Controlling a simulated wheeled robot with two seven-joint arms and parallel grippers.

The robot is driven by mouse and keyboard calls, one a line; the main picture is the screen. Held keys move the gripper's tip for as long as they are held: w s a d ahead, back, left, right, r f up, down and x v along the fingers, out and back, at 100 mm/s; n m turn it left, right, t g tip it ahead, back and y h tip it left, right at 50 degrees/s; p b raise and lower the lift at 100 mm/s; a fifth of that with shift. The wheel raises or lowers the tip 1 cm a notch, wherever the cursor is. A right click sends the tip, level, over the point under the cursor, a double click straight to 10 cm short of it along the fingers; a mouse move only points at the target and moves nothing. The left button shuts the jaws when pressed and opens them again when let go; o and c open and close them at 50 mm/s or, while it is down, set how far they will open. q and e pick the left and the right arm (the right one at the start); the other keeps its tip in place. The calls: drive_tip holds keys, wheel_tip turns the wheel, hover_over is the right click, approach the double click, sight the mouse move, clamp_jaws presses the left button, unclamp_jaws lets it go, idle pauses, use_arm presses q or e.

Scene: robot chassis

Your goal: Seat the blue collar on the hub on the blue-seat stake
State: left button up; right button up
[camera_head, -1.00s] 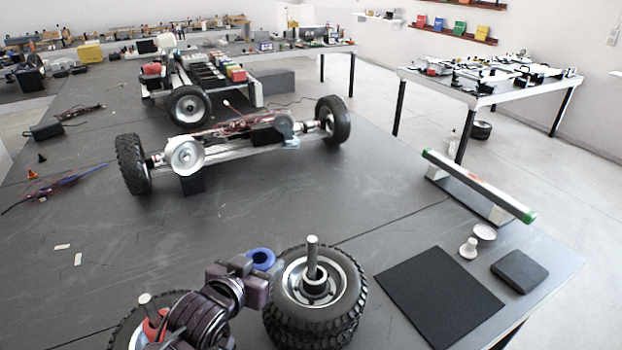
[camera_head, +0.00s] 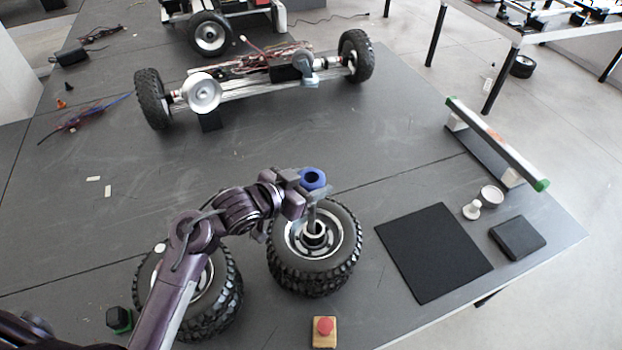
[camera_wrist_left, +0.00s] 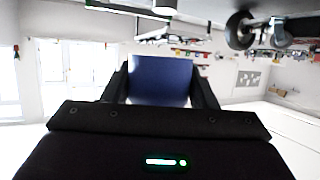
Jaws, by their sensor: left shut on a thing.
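My left gripper (camera_head: 300,184) is shut on the blue collar (camera_head: 313,178), a thick ring with a dark hole facing up. In the left wrist view the blue collar (camera_wrist_left: 160,80) fills the space between the two dark fingers. The collar is just above the top of a metal stake (camera_head: 312,216), slightly to its far side. The stake stands up from the hub (camera_head: 314,236) of the right stack of tyres (camera_head: 287,250). No blue seat shows there. My right gripper is not in view.
A second tyre stack (camera_head: 222,310) stands to the left under my left arm. A red button on a yellow box (camera_head: 323,331) is at the front. A black mat (camera_head: 433,250) and a white-and-green bar (camera_head: 495,142) lie to the right. A wheeled chassis (camera_head: 250,85) stands behind.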

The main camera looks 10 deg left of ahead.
use_arm(q)
wheel_tip(320, 180, down, 2)
drive_tip(key=shift+f+b, duration=0.25)
drive_tip(key=shift+b, duration=0.6)
drive_tip(key=shift+f, duration=0.35)
drive_tip(key=b, duration=0.4)
hover_over(311, 224)
drive_tip(key=w, duration=0.1)
wheel_tip(311, 224, down, 5)
wheel_tip(311, 224, down, 5)
drive_tip(key=shift+a+r+b, duration=0.1)
drive_tip(key=shift+a+b, duration=0.05)
drive_tip(key=shift+b, duration=1.1)
drive_tip(key=shift+f+b, duration=0.55)
drive_tip(key=shift+f, duration=0.45)
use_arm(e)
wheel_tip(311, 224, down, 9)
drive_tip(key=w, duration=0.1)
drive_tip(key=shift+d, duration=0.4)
use_arm(q)
drive_tip(key=shift+f, duration=0.15)
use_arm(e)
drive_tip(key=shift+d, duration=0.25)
use_arm(q)
drive_tip(key=shift+s+f, duration=0.15)
drive_tip(key=shift+f, duration=0.5)
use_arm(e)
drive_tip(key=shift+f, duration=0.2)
